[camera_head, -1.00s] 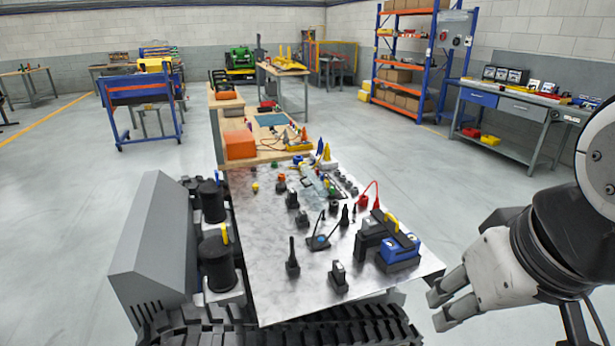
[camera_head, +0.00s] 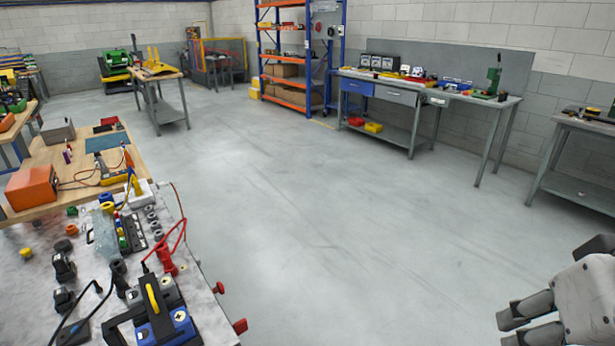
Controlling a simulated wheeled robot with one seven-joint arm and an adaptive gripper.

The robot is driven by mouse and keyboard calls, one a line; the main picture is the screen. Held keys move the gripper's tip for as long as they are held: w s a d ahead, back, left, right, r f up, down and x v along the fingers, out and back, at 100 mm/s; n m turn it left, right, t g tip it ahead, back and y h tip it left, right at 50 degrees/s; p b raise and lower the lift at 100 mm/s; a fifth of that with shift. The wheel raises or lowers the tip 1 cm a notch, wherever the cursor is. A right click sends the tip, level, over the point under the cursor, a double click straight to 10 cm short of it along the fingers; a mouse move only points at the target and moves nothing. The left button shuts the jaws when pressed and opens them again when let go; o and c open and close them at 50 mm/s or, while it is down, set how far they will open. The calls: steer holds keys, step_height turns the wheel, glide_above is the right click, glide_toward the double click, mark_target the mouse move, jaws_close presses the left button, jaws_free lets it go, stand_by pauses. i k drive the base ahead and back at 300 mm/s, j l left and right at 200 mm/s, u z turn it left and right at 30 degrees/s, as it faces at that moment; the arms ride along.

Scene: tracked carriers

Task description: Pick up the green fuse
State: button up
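My gripper (camera_head: 507,331) is at the lower right edge of the view, over bare floor, with its two fingers apart and nothing between them. It is far to the right of the metal-topped table (camera_head: 205,290) at the lower left. A small green piece (camera_head: 72,211) lies near the back of that tabletop. Another small green part (camera_head: 123,243) sits by a dark strip of components. Both are too small for me to tell which is the green fuse.
The metal table also holds a blue and black device with a yellow handle (camera_head: 155,300), red clips (camera_head: 166,260) and black parts. Red knobs (camera_head: 239,326) stick out at its right edge. Open floor lies between the table and the workbench (camera_head: 400,95).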

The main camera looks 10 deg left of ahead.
mark_target(122, 240)
steer(key=i+l+z, duration=0.15)
steer(key=i+l, duration=0.15)
steer(key=i, duration=0.2)
steer(key=i+l+z, duration=0.2)
steer(key=i, duration=0.25)
steer(key=i+j+u, duration=0.1)
steer(key=i+u, duration=0.75)
steer(key=i+l+u, duration=0.2)
steer(key=u, duration=0.2)
steer(key=i+j+u, duration=0.15)
steer(key=i+u, duration=1.15)
steer(key=i, duration=0.05)
